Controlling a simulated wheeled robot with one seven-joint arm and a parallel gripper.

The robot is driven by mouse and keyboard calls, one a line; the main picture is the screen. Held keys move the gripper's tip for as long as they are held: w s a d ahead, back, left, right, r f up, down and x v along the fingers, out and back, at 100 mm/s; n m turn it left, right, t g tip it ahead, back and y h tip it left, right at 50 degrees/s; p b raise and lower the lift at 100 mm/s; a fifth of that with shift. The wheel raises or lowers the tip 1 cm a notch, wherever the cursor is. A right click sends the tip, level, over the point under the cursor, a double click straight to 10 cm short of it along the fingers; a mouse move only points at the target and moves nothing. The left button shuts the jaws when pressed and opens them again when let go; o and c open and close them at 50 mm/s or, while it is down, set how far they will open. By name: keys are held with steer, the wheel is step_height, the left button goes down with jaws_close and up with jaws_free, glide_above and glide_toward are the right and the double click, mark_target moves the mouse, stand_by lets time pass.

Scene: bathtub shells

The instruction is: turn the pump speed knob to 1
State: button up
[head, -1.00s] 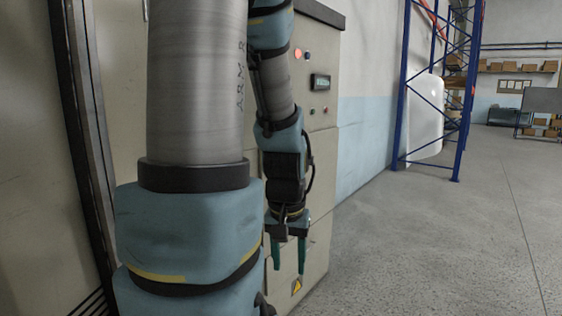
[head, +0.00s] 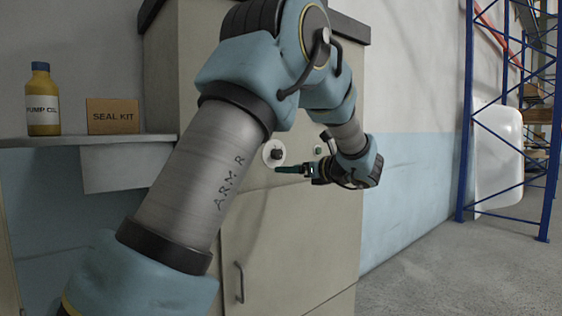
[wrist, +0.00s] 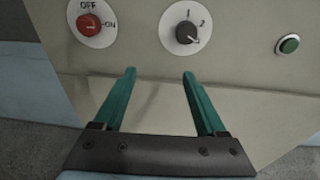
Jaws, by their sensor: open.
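The numbered knob (wrist: 187,32) is dark and round, on a white dial plate with 1 and 2 marked. Its pale pointer mark is toward the lower right, past the 2. In the head view the dark knob (head: 277,153) is on the cabinet front, just above my fingertips. My gripper (wrist: 159,73) is open and empty, its two green fingers apart and below the dial in the wrist view. In the head view my gripper (head: 278,169) points left across the cabinet. I cannot tell its exact distance from the panel.
A red OFF/ON switch (wrist: 90,25) is left of the knob, and a green button (wrist: 288,44) is to its right. A shelf (head: 100,141) holds a bottle (head: 42,100) and a seal kit box (head: 112,116). A cabinet handle (head: 239,282) is lower down.

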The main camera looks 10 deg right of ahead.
mark_target(279, 155)
steer(key=d+r+m+t, duration=0.1)
steer(key=d+r+t, duration=0.1)
steer(key=d+r, duration=0.15)
steer(key=p+x, duration=0.1)
steer(key=x, duration=0.2)
steer(key=f+x, duration=0.1)
steer(key=x, duration=0.3)
steer(key=p+x, duration=0.1)
steer(key=x, duration=0.2)
steer(key=shift+w+f+p, duration=0.15)
steer(key=shift+w+p, duration=0.2)
steer(key=shift+w, duration=0.1)
steer(key=shift+c, duration=0.3)
jaws_close()
